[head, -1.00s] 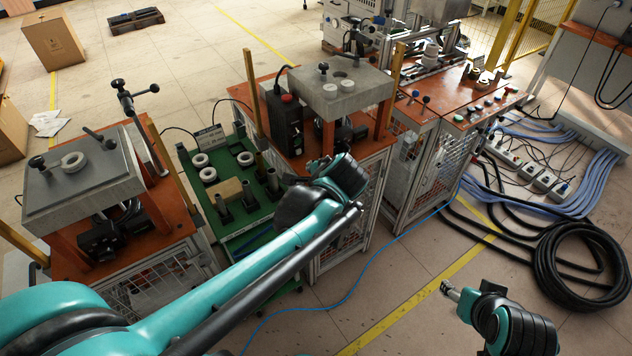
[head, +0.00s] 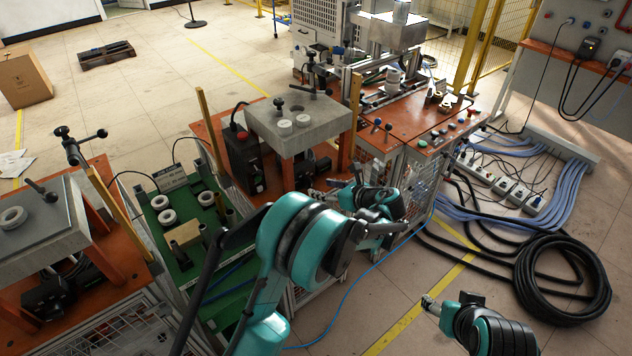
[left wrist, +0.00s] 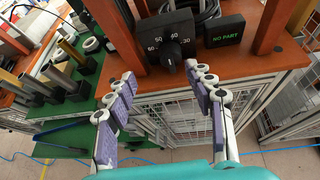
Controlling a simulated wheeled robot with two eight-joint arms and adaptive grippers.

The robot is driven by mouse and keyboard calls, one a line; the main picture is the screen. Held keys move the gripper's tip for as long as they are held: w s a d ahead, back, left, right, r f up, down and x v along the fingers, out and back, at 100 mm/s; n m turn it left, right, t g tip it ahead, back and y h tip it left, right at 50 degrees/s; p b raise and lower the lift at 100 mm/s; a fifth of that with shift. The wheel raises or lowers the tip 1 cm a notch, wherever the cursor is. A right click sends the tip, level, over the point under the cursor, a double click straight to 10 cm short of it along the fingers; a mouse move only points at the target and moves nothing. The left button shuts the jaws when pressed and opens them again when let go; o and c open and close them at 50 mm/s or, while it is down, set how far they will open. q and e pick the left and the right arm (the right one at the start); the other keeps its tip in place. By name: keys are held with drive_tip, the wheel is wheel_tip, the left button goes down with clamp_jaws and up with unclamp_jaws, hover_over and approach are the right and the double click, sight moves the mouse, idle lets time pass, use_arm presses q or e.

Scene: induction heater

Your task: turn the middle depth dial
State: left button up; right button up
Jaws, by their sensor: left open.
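A black depth dial (left wrist: 171,54) with a round knob and white scale numbers shows in the left wrist view, on a black box at the front of an orange-topped station. In the head view this middle station (head: 300,120) has a grey block top, and my arm partly hides its front. My left gripper (left wrist: 160,76) is open and empty. Its two fingers lie left and right of the knob in the picture, short of it and apart from it. It also shows in the head view (head: 324,189). My right gripper (head: 432,305) is at lower right, too small to read.
A green sign reading "NO PART" (left wrist: 224,31) is right of the dial. A green tray (head: 180,238) with rings and posts is left of the middle station. The left station (head: 55,215) stands beyond it. A coiled black hose (head: 562,270) lies on the floor at right.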

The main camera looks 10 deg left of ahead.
sight(312, 185)
use_arm(q)
drive_tip(key=shift+m+y, duration=0.3)
drive_tip(key=shift+m, duration=0.5)
drive_tip(key=w+a+f+b, duration=0.1)
drive_tip(key=w+a+f, duration=0.1)
drive_tip(key=w+a+f+b, duration=0.1)
drive_tip(key=w+a+f, duration=0.1)
drive_tip(key=shift+w+a+f, duration=0.1)
drive_tip(key=shift+w+f, duration=0.15)
drive_tip(key=shift+f, duration=0.05)
drive_tip(key=shift+w+a+f, duration=0.15)
drive_tip(key=shift+w+a, duration=0.15)
drive_tip(key=shift+a, duration=0.2)
use_arm(e)
drive_tip(key=shift+w+d+f, duration=0.1)
drive_tip(key=shift+w+f, duration=0.05)
drive_tip(key=shift+f, duration=0.4)
drive_tip(key=shift+w+d+f, duration=0.1)
drive_tip(key=shift+w+f, duration=0.05)
drive_tip(key=shift+f, duration=0.4)
use_arm(q)
drive_tip(key=c, duration=1.1)
